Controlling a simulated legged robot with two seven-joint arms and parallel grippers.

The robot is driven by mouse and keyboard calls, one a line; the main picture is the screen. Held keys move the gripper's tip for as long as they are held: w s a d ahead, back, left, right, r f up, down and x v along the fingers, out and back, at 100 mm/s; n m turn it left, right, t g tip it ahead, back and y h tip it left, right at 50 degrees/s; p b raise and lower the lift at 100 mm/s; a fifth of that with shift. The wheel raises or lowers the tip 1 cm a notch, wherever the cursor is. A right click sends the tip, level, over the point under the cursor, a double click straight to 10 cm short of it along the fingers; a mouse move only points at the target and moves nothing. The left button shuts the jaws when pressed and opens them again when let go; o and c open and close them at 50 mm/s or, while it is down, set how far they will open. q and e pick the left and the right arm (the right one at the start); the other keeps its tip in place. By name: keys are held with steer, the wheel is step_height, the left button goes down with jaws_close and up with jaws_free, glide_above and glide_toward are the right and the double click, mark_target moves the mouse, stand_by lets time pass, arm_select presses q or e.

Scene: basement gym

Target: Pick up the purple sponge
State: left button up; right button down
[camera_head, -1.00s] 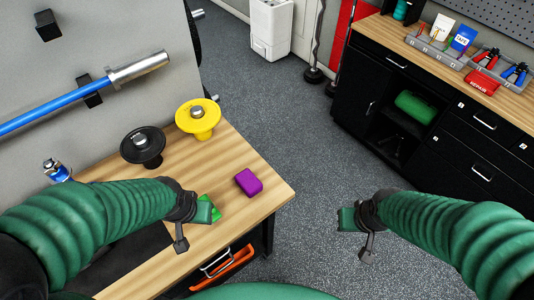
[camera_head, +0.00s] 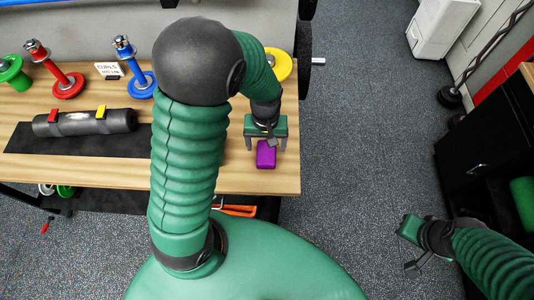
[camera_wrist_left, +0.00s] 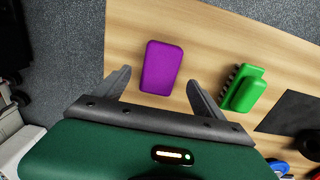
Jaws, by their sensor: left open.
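The purple sponge (camera_head: 266,154) lies on the wooden table near its right end. It also shows in the left wrist view (camera_wrist_left: 161,67), flat on the wood. My left gripper (camera_head: 266,146) is above the sponge with its fingers pointing down. In the left wrist view the two fingers (camera_wrist_left: 156,92) are open and spread to either side of the sponge's near end, with nothing between them gripped. My right gripper (camera_head: 408,240) hangs over the floor at the right, far from the table; its jaw state is unclear.
A green brush (camera_wrist_left: 244,88) lies to the right of the sponge in the left wrist view. The table (camera_head: 110,174) also holds a black roller (camera_head: 85,122), a red weight stand (camera_head: 66,84) and a yellow disc (camera_head: 278,66). Dark floor lies beyond the table's right edge.

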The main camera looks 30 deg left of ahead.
mark_target(267, 152)
arm_select(q)
step_height(267, 152, down, 5)
steer(key=shift+d+r, duration=0.2)
steer(key=shift+r, duration=0.05)
steer(key=shift+c, duration=1.4)
steer(key=c, duration=1.2)
steer(key=shift+o, duration=0.2)
step_height(267, 152, up, 10)
